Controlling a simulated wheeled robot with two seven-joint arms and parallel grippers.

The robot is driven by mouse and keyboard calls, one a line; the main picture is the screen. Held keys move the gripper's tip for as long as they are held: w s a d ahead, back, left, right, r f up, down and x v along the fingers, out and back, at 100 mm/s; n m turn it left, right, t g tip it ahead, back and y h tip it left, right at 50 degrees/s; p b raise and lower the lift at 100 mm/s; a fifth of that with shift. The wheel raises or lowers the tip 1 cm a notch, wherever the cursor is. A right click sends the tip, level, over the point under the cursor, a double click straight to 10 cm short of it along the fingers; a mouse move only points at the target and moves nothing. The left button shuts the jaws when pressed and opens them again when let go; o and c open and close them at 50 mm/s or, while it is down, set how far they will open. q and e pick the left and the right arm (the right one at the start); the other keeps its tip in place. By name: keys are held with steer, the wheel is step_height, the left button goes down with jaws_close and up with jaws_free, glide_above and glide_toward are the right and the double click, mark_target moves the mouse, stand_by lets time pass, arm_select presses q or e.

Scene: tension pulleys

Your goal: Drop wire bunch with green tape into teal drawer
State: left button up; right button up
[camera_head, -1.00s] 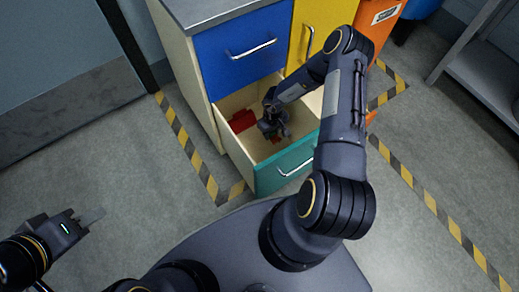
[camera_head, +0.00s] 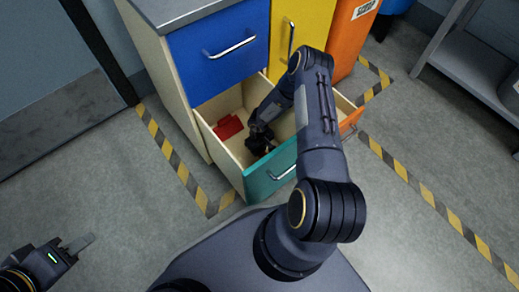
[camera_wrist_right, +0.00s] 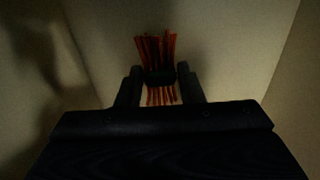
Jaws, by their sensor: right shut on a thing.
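The teal drawer (camera_head: 262,182) is pulled open below a blue drawer, and its pale inside shows. My right arm reaches over its front, and my right gripper (camera_head: 262,147) is down inside it. In the right wrist view, my right gripper (camera_wrist_right: 160,80) is shut on a bunch of red-orange wires (camera_wrist_right: 155,45). The wires stick out on both sides of a dark band between the fingers; the tape's colour cannot be told in the shadow. The bunch is hidden in the head view. My left gripper (camera_head: 80,244) is at the lower left, away from the drawer, its opening unclear.
A red object (camera_head: 228,127) lies in the drawer, left of my right gripper. The closed blue drawer (camera_head: 220,48) is above, a yellow front (camera_head: 297,28) and an orange cabinet (camera_head: 352,35) to the right. A metal shelf (camera_head: 470,70) stands far right. Striped tape marks the floor.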

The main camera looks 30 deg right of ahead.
steer(key=shift+f+b, duration=0.65)
steer(key=o, duration=1)
steer(key=shift+r+p, duration=0.6)
step_height(320, 180, up, 12)
steer(key=p, duration=0.5)
steer(key=shift+r, duration=0.1)
